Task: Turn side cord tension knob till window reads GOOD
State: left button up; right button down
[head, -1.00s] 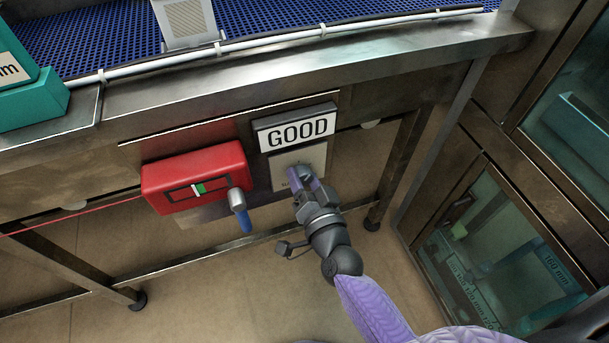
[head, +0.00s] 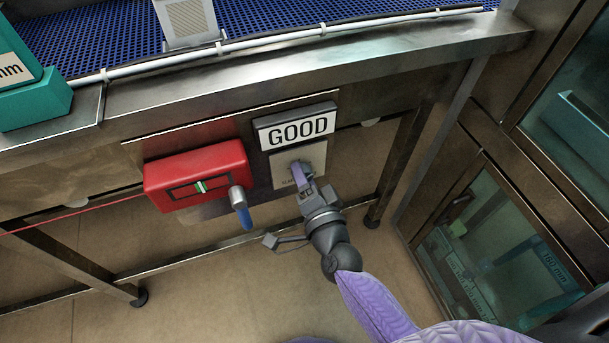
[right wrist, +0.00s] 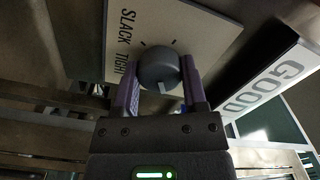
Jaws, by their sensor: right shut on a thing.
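The round dark grey knob (right wrist: 158,66) sits on a pale plate (right wrist: 196,38) printed SLACK and TIGHT. My right gripper (head: 301,174) is shut on the knob, with one purple finger on each side, as the right wrist view shows. In the head view the gripper mostly hides the knob. A white line on the knob shows on the side toward my gripper. The red box (head: 225,160) left of the plate has a small dark window (head: 201,187). In it a white marker lies within the green band. A GOOD sign (head: 297,131) is above the plate. My left gripper is not in view.
A lever with a blue handle (head: 241,208) hangs at the red box's right end, left of my gripper. A red cord (head: 75,213) runs left from the box. The metal table edge (head: 300,82) is above; a glass-doored cabinet (head: 500,250) stands at right.

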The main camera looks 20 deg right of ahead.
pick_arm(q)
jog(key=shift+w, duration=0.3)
pick_arm(e)
jog(key=shift+c, duration=0.7)
grip_release()
jog(key=shift+s, duration=0.1)
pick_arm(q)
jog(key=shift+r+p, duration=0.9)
pick_arm(e)
jog(key=s, duration=0.9)
jog(key=shift+s+d, duration=0.2)
jog(key=shift+s, duration=0.15)
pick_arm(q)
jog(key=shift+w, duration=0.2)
pick_arm(e)
jog(key=shift+s, duration=0.1)
